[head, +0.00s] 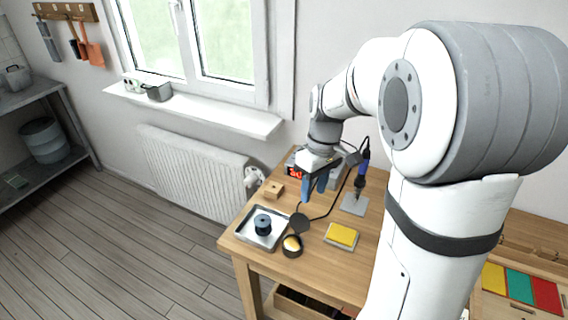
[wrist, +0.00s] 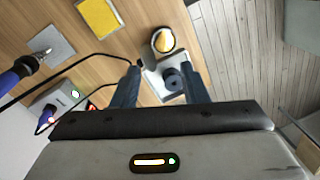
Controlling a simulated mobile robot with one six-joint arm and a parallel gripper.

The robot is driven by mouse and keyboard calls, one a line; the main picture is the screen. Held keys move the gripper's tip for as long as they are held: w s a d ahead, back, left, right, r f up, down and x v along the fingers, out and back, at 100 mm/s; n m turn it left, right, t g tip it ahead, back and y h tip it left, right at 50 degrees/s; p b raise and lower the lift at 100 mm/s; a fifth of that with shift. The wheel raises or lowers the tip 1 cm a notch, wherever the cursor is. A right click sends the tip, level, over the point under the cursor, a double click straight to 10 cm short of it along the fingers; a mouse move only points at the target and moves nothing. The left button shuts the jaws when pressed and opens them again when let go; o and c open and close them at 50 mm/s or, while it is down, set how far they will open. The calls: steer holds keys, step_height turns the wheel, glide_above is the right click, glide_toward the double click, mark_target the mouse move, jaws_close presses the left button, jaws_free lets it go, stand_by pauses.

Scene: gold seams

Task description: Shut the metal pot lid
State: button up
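The small dark metal pot (head: 292,250) stands on the wooden table with golden material showing inside. Its dark round lid (head: 299,223) is open, tipped up at the pot's far side. In the wrist view, the pot (wrist: 163,41) is near the top centre, with the lid (wrist: 147,56) beside it, partly hidden. My gripper (head: 318,187) is above the back of the table, beyond the pot and apart from it. The wrist view shows its two blue fingers (wrist: 160,88) spread wide with nothing held between them.
A metal tray (head: 247,239) with a dark spool (head: 263,223) lies left of the pot. A yellow sponge (head: 341,235) lies right.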

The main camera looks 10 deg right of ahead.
mark_target(301, 220)
steer(key=w+d+f+n+g+y+p, duration=0.1)
steer(key=w+f+n+g, duration=0.1)
steer(key=w+f+n, duration=0.4)
steer(key=shift+m, duration=0.9)
steer(key=f, duration=0.2)
steer(key=a+f+p, duration=0.1)
steer(key=f, duration=0.2)
steer(key=f+p, duration=0.1)
steer(key=f, duration=0.2)
steer(key=shift+w+a+f, duration=0.1)
steer(key=shift+a+f, duration=0.1)
steer(key=shift+a, duration=0.05)
steer(key=shift+c, duration=0.2)
